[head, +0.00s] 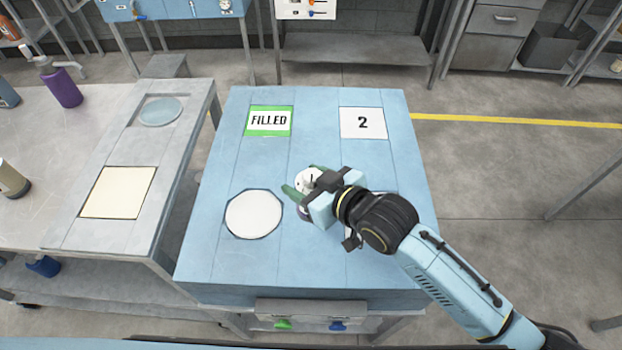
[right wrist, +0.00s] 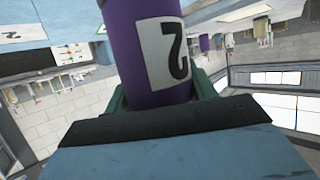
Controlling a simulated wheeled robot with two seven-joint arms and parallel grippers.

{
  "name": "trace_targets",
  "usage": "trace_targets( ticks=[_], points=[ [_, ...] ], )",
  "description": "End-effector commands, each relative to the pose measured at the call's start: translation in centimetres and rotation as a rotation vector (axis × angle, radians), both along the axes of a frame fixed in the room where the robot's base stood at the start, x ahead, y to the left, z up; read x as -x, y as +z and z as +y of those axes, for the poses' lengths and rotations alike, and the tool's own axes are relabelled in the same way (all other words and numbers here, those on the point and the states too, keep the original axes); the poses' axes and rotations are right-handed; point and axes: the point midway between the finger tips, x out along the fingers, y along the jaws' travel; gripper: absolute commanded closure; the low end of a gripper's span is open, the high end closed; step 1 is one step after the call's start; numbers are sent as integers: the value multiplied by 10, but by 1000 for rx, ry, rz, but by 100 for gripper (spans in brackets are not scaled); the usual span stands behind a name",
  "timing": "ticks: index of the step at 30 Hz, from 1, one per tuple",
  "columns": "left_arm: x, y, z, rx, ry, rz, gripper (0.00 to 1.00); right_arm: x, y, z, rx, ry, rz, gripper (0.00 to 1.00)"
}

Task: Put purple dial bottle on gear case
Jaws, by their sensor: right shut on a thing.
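The purple dial bottle (right wrist: 150,60) fills the top of the right wrist view, with a white label marked 2 that appears upside down. In the head view its white dial top (head: 307,178) shows between the green fingers of my right gripper (head: 304,188). The gripper is shut on the bottle, over the blue worktop (head: 228,180). Its base is mostly hidden, and I cannot tell whether it touches the worktop. No part in view is clearly marked as the gear case. My left gripper is not in view.
My right arm partly covers another pad. A grey bench at left holds another purple bottle (head: 63,88), a cream square (head: 118,192) and a round disc (head: 160,111).

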Motion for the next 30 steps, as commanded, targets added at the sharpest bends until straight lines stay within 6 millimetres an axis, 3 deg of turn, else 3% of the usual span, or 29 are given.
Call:
trace_targets(
  ticks=[1,5,15,28,29,30],
  points=[
    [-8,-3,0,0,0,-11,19,0,-13,0,1,0,2,75],
    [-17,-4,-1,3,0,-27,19,0,-32,0,0,-1,0,75],
    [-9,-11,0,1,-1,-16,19,-1,-72,0,1,-2,1,75],
    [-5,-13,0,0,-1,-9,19,-1,-79,-1,-2,-2,-1,75],
    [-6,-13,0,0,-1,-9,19,0,-81,-1,1,-2,1,43],
    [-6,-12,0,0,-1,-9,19,0,-80,-1,1,-2,1,38]
  ],
)
